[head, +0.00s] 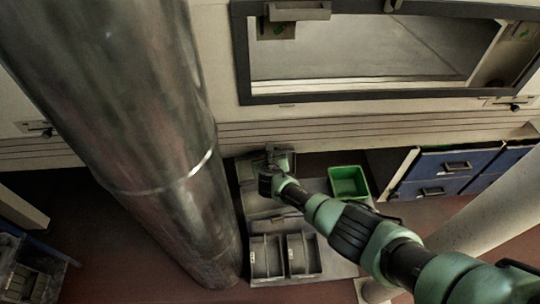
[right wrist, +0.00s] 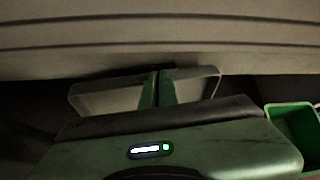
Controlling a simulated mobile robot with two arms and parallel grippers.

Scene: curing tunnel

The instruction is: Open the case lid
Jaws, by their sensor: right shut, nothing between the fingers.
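A grey, box-like thing (head: 286,163), which may be the case, stands on the grey table by the far wall. In the right wrist view its pale panels (right wrist: 105,96) show on both sides of my fingers. My right gripper (head: 269,152) is over it in the head view and hides part of it. In the right wrist view the fingers (right wrist: 158,76) are together with nothing between them. I cannot tell whether they touch the box, or how its lid stands. My left gripper is not in view.
A green bin (head: 348,198) stands right of my gripper. A grey divided tray (head: 286,277) is at the table's near end. A thick metal column (head: 120,120) stands at left. Blue drawers (head: 432,188) are at right, below a framed window (head: 360,98).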

